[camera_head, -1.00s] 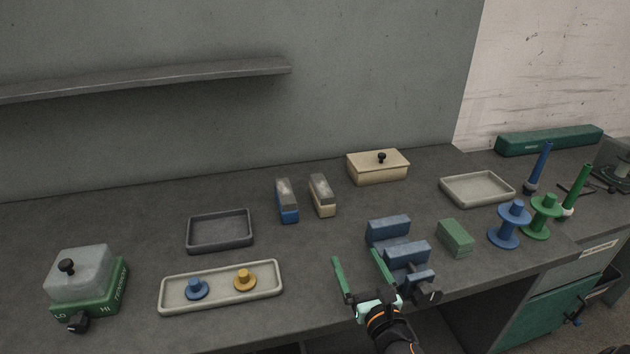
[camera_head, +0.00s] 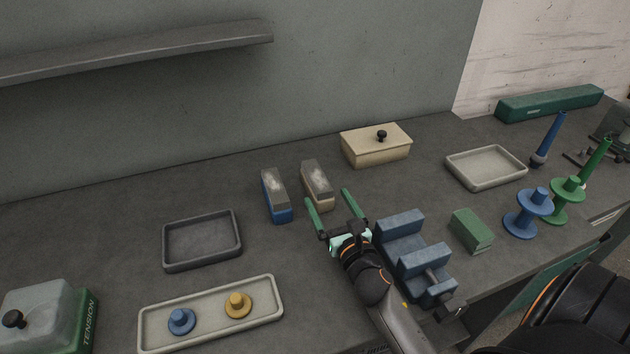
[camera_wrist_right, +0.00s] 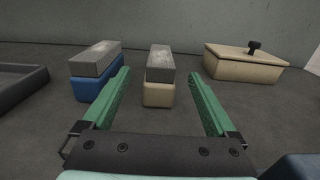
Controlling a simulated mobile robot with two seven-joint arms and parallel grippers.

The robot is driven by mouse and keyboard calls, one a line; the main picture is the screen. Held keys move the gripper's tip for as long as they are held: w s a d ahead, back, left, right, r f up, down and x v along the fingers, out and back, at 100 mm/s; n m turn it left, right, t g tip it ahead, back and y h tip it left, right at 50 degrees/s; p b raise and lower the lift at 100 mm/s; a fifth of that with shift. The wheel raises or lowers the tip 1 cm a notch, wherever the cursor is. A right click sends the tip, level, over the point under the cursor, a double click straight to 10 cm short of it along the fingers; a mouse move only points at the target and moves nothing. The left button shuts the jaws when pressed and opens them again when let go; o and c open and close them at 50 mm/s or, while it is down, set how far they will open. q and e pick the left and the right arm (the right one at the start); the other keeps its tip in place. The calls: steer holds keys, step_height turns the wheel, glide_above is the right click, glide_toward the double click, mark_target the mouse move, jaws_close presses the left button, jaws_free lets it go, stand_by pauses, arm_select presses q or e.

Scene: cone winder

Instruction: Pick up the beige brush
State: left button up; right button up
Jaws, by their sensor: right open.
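The beige brush (camera_head: 318,186) stands on the bench with a grey, worn upper part over a beige lower part. The blue brush (camera_head: 276,196) of the same shape stands just left of it. My right gripper (camera_head: 330,205) is open, its two green fingers pointing at the beige brush from the front. In the right wrist view the beige brush (camera_wrist_right: 159,76) is ahead and between the lines of the open fingers (camera_wrist_right: 162,92), with nothing held. The blue brush also shows there, beyond the left finger (camera_wrist_right: 95,70). My left gripper is not in view.
A beige lidded box (camera_head: 376,146) stands behind right. A blue stepped block (camera_head: 412,262) and a green block (camera_head: 471,230) lie right of my arm. A dark tray (camera_head: 168,258) is left; a long pale tray (camera_head: 205,328) holds blue and yellow knobbed pieces.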

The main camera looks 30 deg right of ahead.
mark_target(315, 172)
steer(key=x, duration=0.9)
steer(key=shift+w+d+p, duration=0.2)
steer(key=shift+w+p, duration=0.15)
steer(key=shift+c, duration=0.4)
jaws_close()
